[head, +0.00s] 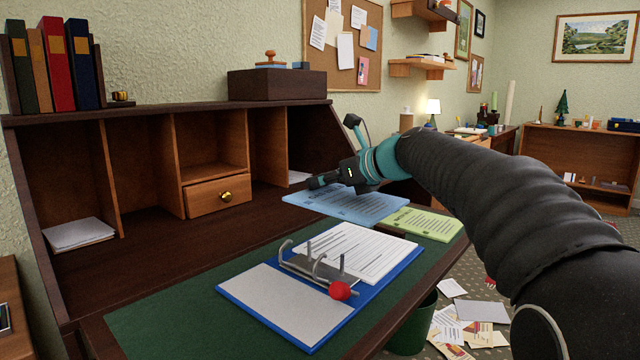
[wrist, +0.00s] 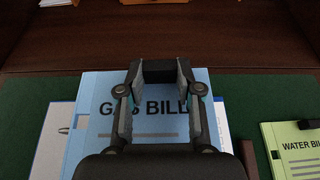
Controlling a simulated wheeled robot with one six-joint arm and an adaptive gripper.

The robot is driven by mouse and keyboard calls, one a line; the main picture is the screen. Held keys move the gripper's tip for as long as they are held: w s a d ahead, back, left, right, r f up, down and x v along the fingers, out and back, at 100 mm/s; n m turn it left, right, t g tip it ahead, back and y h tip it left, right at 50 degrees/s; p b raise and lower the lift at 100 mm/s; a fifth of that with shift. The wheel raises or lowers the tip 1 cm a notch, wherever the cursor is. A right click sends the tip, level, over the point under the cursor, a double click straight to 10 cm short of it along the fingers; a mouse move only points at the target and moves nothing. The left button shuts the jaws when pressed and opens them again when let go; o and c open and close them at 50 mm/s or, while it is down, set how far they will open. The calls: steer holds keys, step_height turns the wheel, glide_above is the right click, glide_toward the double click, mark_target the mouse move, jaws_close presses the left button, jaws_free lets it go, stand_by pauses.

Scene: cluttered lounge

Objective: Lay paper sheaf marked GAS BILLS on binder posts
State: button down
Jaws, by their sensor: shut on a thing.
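The light blue paper sheaf (head: 345,206) is above the right part of the desk, behind the binder. In the wrist view the sheaf (wrist: 88,105) shows large lettering, GAS BILLS, partly covered by my fingers. My gripper (head: 318,183) is at the far edge of the sheaf and is shut on it; the fingers also show in the wrist view (wrist: 160,70). The open blue binder (head: 232,287) lies on the green desk mat. Its metal posts (head: 341,263) stand up, with curved arches beside them and a red knob (head: 340,291). White printed sheets (head: 365,250) lie on its far right side.
A green sheaf (head: 425,222), labelled WATER BILLS in part in the wrist view (wrist: 298,150), is right of the blue one. Pigeonholes with a small drawer (head: 218,196) stand behind. Papers (head: 465,325) litter the floor near a green bin (head: 412,325).

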steer(key=shift+p, duration=0.4)
steer(key=b, duration=0.4)
glide_above(324, 241)
steer(key=shift+s+f, duration=0.1)
steer(key=shift+f, duration=2.9)
steer(key=shift+p, duration=0.7)
steer(key=shift+f, duration=0.15)
steer(key=shift+f+b, duration=0.75)
steer(key=shift+f, duration=0.6)
steer(key=shift+f, duration=0.7)
steer(key=shift+f, duration=0.45)
stand_by(0.4)
